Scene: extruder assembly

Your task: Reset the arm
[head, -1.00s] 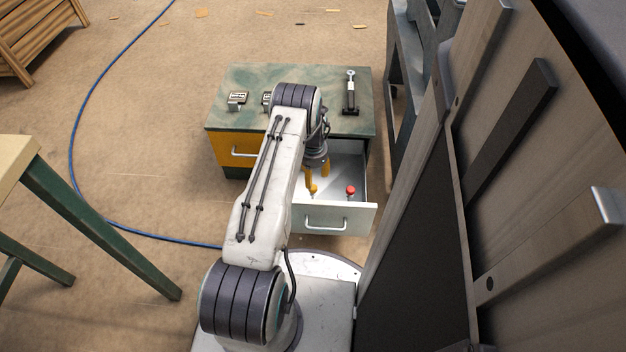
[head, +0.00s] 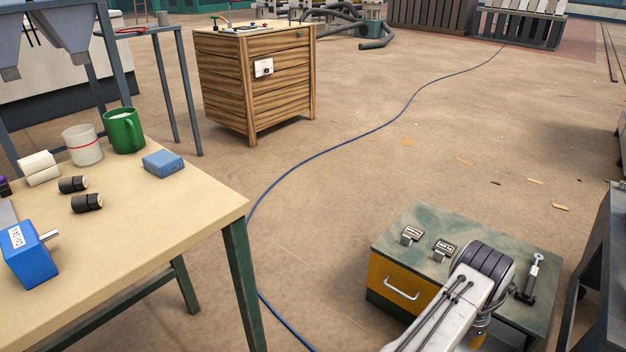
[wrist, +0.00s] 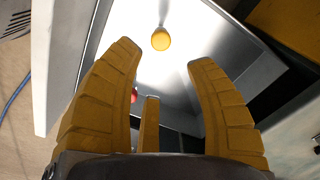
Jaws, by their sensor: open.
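My arm shows at the bottom right of the head view, reaching over a low cabinet with a green top (head: 420,225). My gripper (wrist: 165,58) is open in the wrist view, its yellow fingers spread with nothing between them. It points down into an open drawer (wrist: 206,25) with a pale metal inside. A yellow round knob (wrist: 161,40) lies in the drawer beyond the fingertips. A red piece (wrist: 134,95) is partly hidden behind the left finger. In the head view the gripper is mostly hidden behind the arm and cut off by the frame.
A workbench (head: 150,235) at the left carries a green mug (head: 123,131), a white cup (head: 82,146), a blue block (head: 163,163) and a blue motor (head: 28,255). A wooden cabinet (head: 255,85) stands behind. A blue cable (head: 345,140) crosses the open floor.

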